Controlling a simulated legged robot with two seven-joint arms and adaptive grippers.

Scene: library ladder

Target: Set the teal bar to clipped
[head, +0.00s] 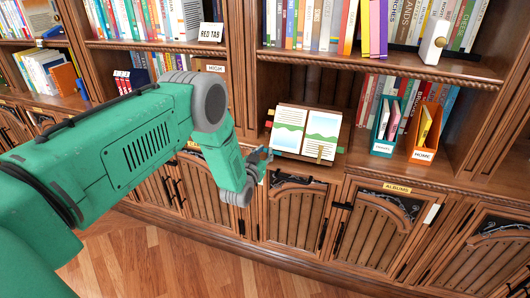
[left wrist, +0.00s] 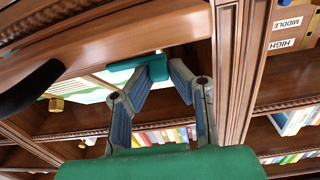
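An open book (head: 304,134) with green landscape pictures lies tilted on a wooden stand on the middle shelf. My left gripper (head: 262,160) is at the lower left edge of this stand. In the left wrist view, a short teal bar (left wrist: 122,73) lies at the fingertips of my left gripper (left wrist: 166,68), crossing behind one finger. Its right end reaches the other fingertip. The fingertips are close together, but I cannot tell if they grip the bar. The pages show in part behind the bar. In the head view the bar is not clearly told apart from the gripper. My right gripper is not in view.
Teal (head: 385,132) and orange (head: 425,133) bins stand right of the book. A white object (head: 434,42) sits on the upper shelf. A shelf upright (left wrist: 235,70) is close beside my left gripper. Closed cabinet doors (head: 295,212) are below; the floor in front is clear.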

